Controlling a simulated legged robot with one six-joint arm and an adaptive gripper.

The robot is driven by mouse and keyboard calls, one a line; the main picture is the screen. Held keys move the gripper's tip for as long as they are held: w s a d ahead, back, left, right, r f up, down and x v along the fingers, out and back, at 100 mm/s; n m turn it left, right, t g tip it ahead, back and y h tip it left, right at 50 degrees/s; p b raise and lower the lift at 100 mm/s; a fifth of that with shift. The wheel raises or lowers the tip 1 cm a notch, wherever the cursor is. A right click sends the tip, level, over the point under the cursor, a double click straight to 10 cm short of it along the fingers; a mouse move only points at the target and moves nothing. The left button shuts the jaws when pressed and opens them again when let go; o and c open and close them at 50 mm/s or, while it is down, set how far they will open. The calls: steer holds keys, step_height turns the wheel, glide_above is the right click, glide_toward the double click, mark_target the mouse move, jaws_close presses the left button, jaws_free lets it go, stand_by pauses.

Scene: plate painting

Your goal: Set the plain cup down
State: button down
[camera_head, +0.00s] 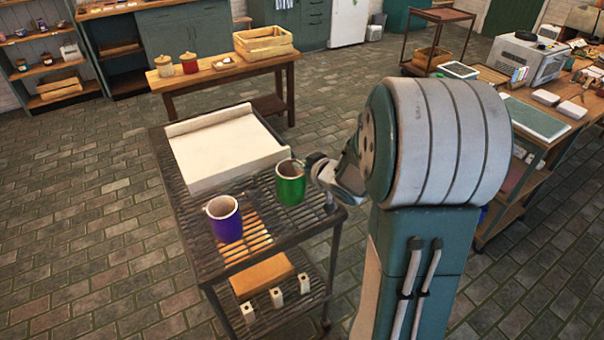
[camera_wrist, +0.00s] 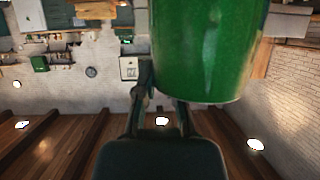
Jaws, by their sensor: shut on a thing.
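A plain green cup (camera_head: 291,186) is upright at the right side of the dark slatted cart top (camera_head: 192,243). My gripper (camera_head: 316,172) reaches it from the right and is shut on it. In the wrist view the green cup (camera_wrist: 208,50) fills the upper middle, with my gripper's fingers (camera_wrist: 163,97) against its near side. I cannot tell whether its base touches the slats. A purple cup (camera_head: 224,219) with a pale rim stands on the cart top, to the left and nearer, apart from the green cup.
A shallow cream tray (camera_head: 188,182) covers the back of the cart top. An orange-brown block (camera_head: 262,275) and several small white items sit on the lower shelf. A wooden bench (camera_head: 230,77) with jars and a crate stands behind.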

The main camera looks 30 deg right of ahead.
steer(key=shift+w+d+f, duration=0.15)
steer(key=shift+d+f, duration=0.1)
steer(key=shift+f, duration=0.05)
steer(key=f, duration=0.3)
steer(key=shift+w+d+f, duration=0.1)
steer(key=shift+d+f, duration=0.1)
steer(key=shift+a, duration=0.1)
steer(key=c, duration=0.8)
jaws_free()
steer(key=shift+f, duration=0.1)
steer(key=shift+o, duration=0.2)
